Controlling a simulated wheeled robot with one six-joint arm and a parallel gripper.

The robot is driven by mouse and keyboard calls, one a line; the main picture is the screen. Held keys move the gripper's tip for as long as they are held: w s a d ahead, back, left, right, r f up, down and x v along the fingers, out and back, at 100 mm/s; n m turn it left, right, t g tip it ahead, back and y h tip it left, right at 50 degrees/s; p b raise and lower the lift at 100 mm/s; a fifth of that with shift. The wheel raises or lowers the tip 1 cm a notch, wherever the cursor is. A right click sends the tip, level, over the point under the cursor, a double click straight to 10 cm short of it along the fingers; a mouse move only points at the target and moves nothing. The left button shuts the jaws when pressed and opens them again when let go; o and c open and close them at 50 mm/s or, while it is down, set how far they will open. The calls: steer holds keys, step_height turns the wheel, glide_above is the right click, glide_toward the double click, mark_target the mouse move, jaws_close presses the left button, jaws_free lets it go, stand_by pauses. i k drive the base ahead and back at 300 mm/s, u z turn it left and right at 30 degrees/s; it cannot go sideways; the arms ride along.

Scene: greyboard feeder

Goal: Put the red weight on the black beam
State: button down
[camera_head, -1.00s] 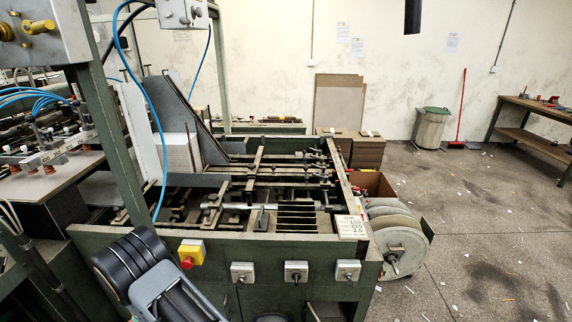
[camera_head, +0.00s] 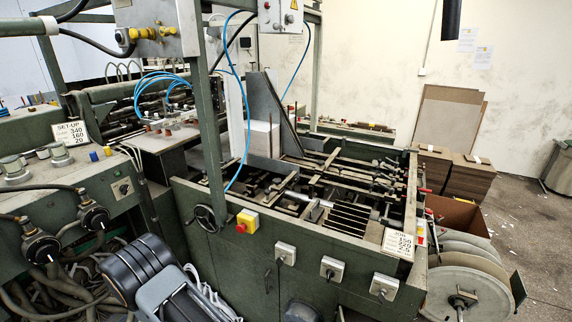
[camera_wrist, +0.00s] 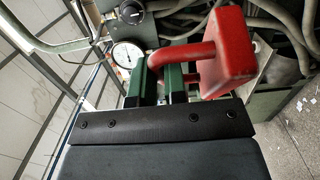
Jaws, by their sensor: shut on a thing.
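The red weight (camera_wrist: 228,62) shows in the wrist view as a red block with a curved red handle. My gripper (camera_wrist: 167,72), with green fingers, is shut on that handle. The block hangs to the right of the fingers, and the handle partly hides the fingertips. Neither the weight nor the gripper shows in the head view. I cannot make out for certain which part is the black beam; several dark bars lie across the green feeder machine (camera_head: 262,232) in the head view.
A set-up card (camera_head: 71,133) and handwheels stand at left, with hoses below. A yellow switch box with a red button (camera_head: 247,221) is on the feeder front. Large reels (camera_head: 465,285) are at lower right. A round dial gauge (camera_wrist: 127,54) shows in the wrist view.

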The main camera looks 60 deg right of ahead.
mark_target(410, 207)
steer(key=u, duration=0.9)
steer(key=k, duration=1)
steer(key=u, duration=0.5)
steer(key=k, duration=1.3)
steer(key=z, duration=1.2)
steer(key=k, duration=0.75)
steer(key=z, duration=0.85)
